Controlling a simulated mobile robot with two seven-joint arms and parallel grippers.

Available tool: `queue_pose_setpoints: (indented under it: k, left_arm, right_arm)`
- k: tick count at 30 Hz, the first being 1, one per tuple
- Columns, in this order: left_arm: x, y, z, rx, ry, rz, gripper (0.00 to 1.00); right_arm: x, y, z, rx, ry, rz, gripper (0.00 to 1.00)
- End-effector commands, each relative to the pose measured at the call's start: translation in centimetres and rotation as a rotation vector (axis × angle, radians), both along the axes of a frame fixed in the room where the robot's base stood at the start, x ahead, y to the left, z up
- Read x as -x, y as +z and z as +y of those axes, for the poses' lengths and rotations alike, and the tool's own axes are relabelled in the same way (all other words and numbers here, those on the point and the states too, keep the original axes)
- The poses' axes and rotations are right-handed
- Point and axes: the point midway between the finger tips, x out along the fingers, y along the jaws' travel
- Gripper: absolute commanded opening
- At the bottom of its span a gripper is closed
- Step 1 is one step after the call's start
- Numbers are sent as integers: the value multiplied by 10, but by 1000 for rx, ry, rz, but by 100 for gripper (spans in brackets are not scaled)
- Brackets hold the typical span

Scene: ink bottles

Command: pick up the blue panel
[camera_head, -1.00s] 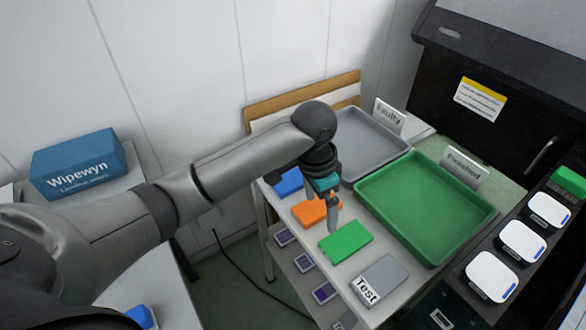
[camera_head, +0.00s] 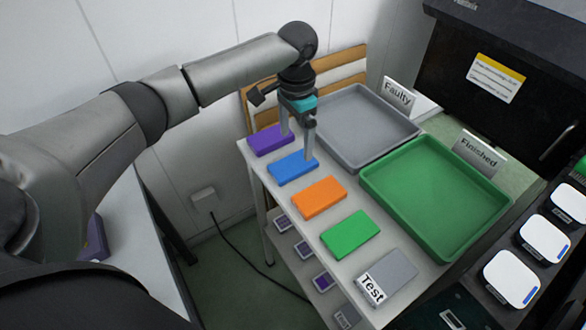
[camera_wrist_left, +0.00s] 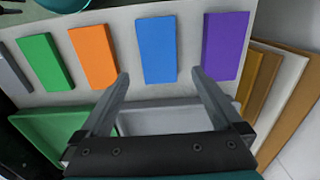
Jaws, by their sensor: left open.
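The blue panel (camera_head: 291,168) lies flat on the table, between the purple panel (camera_head: 268,140) and the orange panel (camera_head: 319,198). My left gripper (camera_head: 297,143) is open and points down, above and behind the blue panel, with one finger overlapping its edge in the head view. In the left wrist view the blue panel (camera_wrist_left: 156,48) lies ahead of the open fingers (camera_wrist_left: 158,75), within the gap between them. No panel is held. My right gripper is not in view.
A green panel (camera_head: 350,234) and a grey panel marked Test (camera_head: 387,276) continue the row. The grey Faulty tray (camera_head: 388,148) and green Finished tray (camera_head: 436,258) stand to the right. A wooden board (camera_head: 349,58) stands behind.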

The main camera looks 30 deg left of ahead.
Motion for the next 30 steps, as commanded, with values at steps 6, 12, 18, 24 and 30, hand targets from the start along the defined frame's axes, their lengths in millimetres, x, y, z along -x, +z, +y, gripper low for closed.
queue_pose_setpoints:
  k: [6,12,18,24,30]
  left_arm:
    - [0,-16,0,0,-1,-1,100]
    - [0,-36,-2,-1,-1,-1,100]
    - [0,-65,-3,-1,-1,-1,100]
    - [0,-67,-3,-1,-2,-3,100]
    - [0,-67,-3,-1,-2,-3,83]
  right_arm:
    - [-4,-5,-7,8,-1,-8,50]
    - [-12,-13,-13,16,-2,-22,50]
    - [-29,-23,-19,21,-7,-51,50]
    - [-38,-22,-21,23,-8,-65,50]
    - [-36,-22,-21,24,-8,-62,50]
